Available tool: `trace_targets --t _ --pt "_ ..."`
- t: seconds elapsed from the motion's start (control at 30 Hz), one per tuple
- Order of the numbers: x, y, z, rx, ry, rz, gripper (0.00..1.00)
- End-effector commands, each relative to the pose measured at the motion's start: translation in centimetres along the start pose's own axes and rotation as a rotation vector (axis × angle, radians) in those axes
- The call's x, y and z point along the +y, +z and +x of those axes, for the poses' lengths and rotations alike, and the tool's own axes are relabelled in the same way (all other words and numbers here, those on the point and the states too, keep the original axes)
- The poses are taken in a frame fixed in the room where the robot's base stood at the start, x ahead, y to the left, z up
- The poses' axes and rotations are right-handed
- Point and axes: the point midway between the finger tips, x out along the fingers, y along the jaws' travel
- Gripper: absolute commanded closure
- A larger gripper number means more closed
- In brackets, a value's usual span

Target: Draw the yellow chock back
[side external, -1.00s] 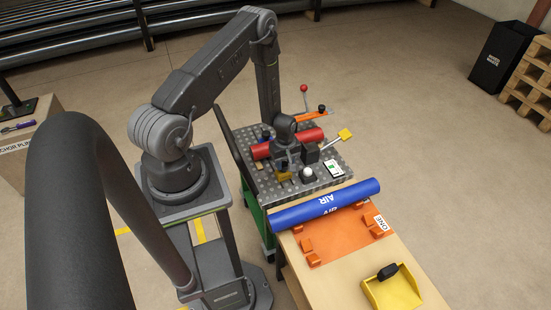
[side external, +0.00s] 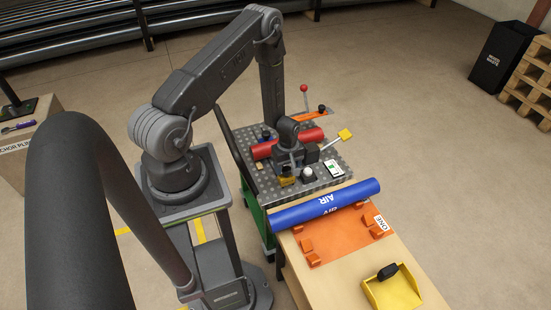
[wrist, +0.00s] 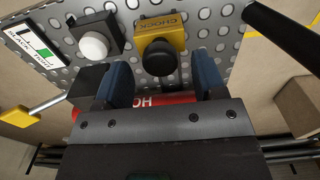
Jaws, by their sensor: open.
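The yellow chock (wrist: 162,36), marked CHOCK with a round black knob (wrist: 160,58), sits on the perforated metal plate. It also shows in the side external view (side external: 287,181) at the plate's near edge. My gripper (wrist: 164,80) is open, with its two blue fingers apart. In the wrist view the knob lies between the lines of the fingers, just ahead of their tips; I cannot tell whether they touch. In the side external view my gripper (side external: 288,164) is low over the plate, just behind the chock.
A red pipe (side external: 307,137) lies behind my gripper. A white dome button (wrist: 94,45) and a labelled white card (wrist: 33,44) are beside the chock. A yellow-ended lever (side external: 345,134) sticks out right. A blue AIR pipe (side external: 350,194) lies in front, by an orange stand (side external: 345,236).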

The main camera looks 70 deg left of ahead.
Motion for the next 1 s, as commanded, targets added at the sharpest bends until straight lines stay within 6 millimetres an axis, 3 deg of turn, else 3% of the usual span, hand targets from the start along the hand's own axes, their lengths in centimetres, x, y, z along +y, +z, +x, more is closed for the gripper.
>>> trace_targets --t 0.7,1.0 --pt "0.0 0.0 -5.6 0.001 0.001 0.0 0.36" --pt "0.0 0.0 -6.5 0.0 -0.001 0.0 0.36"
